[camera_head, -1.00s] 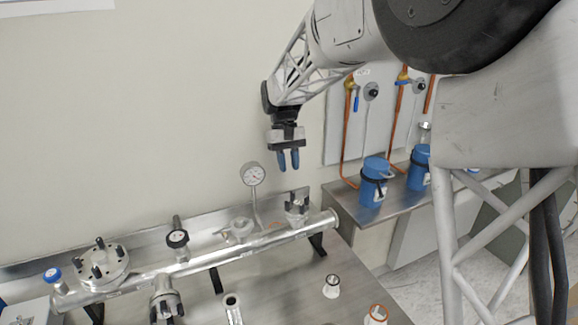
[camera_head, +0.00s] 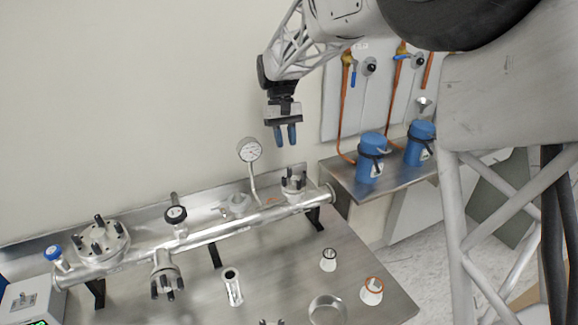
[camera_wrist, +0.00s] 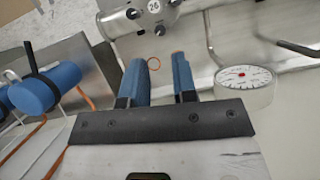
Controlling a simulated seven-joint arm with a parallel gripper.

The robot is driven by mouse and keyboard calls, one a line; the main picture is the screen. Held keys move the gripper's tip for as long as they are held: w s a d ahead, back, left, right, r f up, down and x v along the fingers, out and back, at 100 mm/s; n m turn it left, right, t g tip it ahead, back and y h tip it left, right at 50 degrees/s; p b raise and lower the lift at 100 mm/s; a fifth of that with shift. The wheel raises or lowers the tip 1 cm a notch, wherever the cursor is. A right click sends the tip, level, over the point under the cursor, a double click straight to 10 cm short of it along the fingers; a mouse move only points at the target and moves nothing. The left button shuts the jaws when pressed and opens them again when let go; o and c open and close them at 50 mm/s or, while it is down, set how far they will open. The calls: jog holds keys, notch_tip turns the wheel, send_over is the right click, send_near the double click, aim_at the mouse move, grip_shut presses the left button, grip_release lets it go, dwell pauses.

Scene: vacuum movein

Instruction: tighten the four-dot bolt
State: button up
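My gripper (camera_head: 285,136) hangs in the air above the manifold pipe, pointing down, beside and above the pressure gauge. Its two blue fingers are apart with nothing held; the gap also shows in the wrist view (camera_wrist: 164,68). Bolts stand on three fittings: the large left flange (camera_head: 103,242), the front fitting (camera_head: 166,274) and the right-end fitting (camera_head: 294,187). Dot marks are too small to read, so I cannot tell which bolt has four dots. My gripper is apart from all of them, nearest to the right-end fitting.
The pressure gauge (camera_head: 249,150) stands on a thin stem close to my gripper, also in the wrist view (camera_wrist: 243,88). Blue canisters (camera_head: 370,158) stand on a right shelf. Loose parts, including an orange-rimmed cone (camera_head: 372,291), lie on the steel table (camera_head: 285,258).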

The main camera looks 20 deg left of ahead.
aim_at(289, 168)
jog(key=shift+x, duration=3.9)
grip_shut()
